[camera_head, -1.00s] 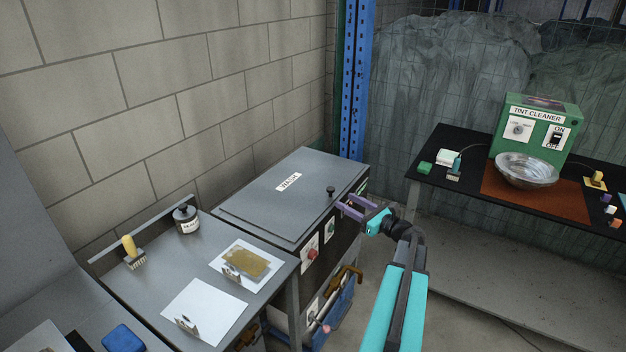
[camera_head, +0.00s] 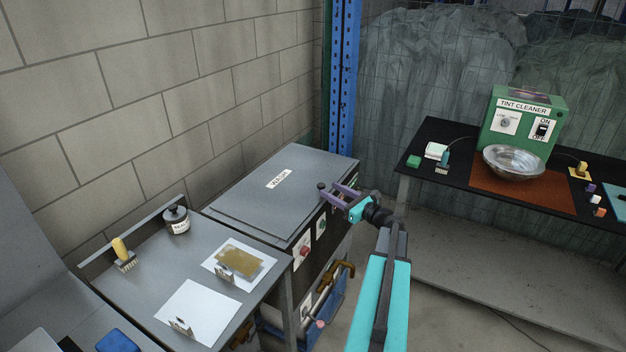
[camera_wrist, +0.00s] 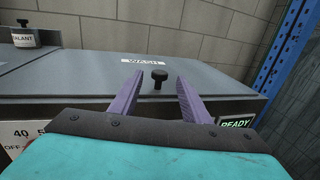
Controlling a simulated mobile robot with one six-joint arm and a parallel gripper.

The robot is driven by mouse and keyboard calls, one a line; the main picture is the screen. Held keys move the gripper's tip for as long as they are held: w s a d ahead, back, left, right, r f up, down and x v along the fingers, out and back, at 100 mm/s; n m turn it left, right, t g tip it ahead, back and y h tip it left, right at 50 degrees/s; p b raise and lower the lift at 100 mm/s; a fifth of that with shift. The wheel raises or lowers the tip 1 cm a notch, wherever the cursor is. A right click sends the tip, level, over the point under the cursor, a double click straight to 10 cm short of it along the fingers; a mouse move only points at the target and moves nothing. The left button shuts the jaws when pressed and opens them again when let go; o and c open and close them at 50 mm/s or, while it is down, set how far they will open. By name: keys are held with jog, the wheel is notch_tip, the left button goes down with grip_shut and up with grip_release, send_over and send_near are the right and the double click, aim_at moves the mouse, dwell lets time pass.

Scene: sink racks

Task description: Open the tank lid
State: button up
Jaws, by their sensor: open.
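The tank lid (camera_head: 268,196) is a flat grey panel with a WASH label, lying closed on the wash tank against the block wall. Its black knob (camera_wrist: 158,78) stands near the front edge and also shows in the head view (camera_head: 321,186). My gripper (camera_head: 336,189) has purple fingers and is open at the lid's front edge. In the wrist view my gripper (camera_wrist: 156,86) has one finger on each side of the knob, with gaps between. I cannot tell how deep the knob sits between the fingertips.
A blue post (camera_head: 343,80) rises behind. The tint cleaner (camera_head: 522,122) stands on the right bench.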

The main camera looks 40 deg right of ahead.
aim_at(313, 188)
jog(key=w+p, duration=0.2)
jog(key=w, duration=0.8)
jog(key=shift+p, duration=0.4)
jog(key=shift+a, duration=0.1)
grip_shut()
